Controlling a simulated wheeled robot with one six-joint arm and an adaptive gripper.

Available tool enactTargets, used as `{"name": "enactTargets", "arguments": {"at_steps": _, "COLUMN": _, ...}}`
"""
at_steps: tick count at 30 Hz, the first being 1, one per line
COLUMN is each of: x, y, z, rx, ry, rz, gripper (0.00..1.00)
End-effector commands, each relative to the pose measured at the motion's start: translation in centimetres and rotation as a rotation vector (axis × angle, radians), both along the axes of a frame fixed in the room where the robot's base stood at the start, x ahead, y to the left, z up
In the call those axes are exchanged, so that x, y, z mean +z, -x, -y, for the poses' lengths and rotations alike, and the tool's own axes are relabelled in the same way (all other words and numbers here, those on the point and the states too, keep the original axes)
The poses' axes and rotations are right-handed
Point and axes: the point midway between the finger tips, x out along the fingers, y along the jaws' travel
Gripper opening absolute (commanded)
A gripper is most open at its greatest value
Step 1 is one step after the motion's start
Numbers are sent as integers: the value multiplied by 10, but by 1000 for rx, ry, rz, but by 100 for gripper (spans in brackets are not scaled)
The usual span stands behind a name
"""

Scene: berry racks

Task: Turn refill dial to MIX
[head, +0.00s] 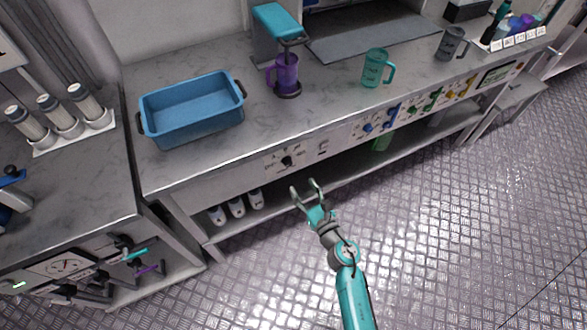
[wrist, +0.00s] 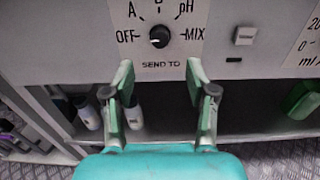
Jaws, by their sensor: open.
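A round black dial (wrist: 159,37) sits on a pale panel on the bench front. In the wrist view its marks read OFF at left, A, pH and MIX at right, with the top mark cut off and SEND TO below. A small light mark shows on the knob, but I cannot tell surely which label it points to. The dial also shows in the head view (head: 287,161). My gripper (wrist: 160,76) is open and empty, its two fingers apart and below the dial in the wrist view. In the head view my gripper (head: 306,189) is in front of the bench, apart from the dial.
A square switch (wrist: 244,35) is right of the dial. White bottles (head: 236,206) stand on the shelf beneath. On the bench are a blue bin (head: 190,118), a purple mug (head: 285,74) under a dispenser and a teal mug (head: 374,68). The floor in front is clear.

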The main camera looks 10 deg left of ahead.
Motion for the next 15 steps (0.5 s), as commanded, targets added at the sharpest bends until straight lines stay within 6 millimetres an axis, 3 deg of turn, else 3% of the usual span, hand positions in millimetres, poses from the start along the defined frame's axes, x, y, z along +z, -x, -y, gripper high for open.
{"name": "enactTargets", "arguments": {"at_steps": 9, "x": 1, "y": -46, "z": -31, "rx": 1, "ry": -4, "rz": 0, "gripper": 57}}
{"name": "enactTargets", "arguments": {"at_steps": 15, "x": 1, "y": -66, "z": -45, "rx": 0, "ry": -4, "rz": -1, "gripper": 57}}
